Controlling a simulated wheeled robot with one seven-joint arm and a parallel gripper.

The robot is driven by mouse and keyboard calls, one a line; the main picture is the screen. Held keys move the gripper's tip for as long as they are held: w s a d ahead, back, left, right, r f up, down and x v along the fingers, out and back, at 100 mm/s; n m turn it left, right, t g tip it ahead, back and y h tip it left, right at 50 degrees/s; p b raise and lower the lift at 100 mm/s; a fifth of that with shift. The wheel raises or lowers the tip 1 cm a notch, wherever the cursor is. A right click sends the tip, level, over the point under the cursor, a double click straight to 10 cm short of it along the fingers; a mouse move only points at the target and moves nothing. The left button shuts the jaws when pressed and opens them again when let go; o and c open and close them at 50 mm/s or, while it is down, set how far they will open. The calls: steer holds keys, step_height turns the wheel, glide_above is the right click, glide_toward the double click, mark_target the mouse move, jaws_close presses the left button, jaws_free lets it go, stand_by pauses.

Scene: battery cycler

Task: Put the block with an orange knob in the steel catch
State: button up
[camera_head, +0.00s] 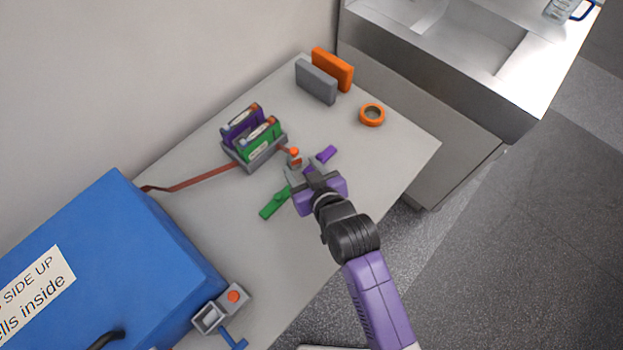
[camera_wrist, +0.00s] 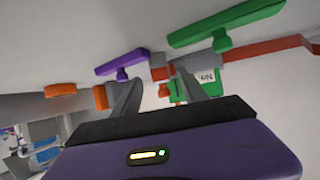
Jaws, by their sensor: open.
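The block with an orange knob (camera_head: 295,161) stands on the table in front of the battery rack, knob up. In the wrist view, which looks upside down, the block (camera_wrist: 162,73) shows beyond and between my fingers. My gripper (camera_head: 308,174) is open, just on the near side of the block. Its two fingers (camera_wrist: 157,92) look spread and empty in the wrist view. I cannot tell whether they touch anything.
A green bar (camera_head: 274,203) and a purple bar (camera_head: 326,154) flank the gripper. The grey rack (camera_head: 245,164) holds purple and green packs. A blue box (camera_head: 120,250) fills the left. Grey and orange slabs (camera_head: 332,69) and an orange ring (camera_head: 372,115) stand farther back.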

steer(key=v, duration=0.6)
steer(key=shift+s+d+r, duration=0.2)
steer(key=shift+s, duration=0.05)
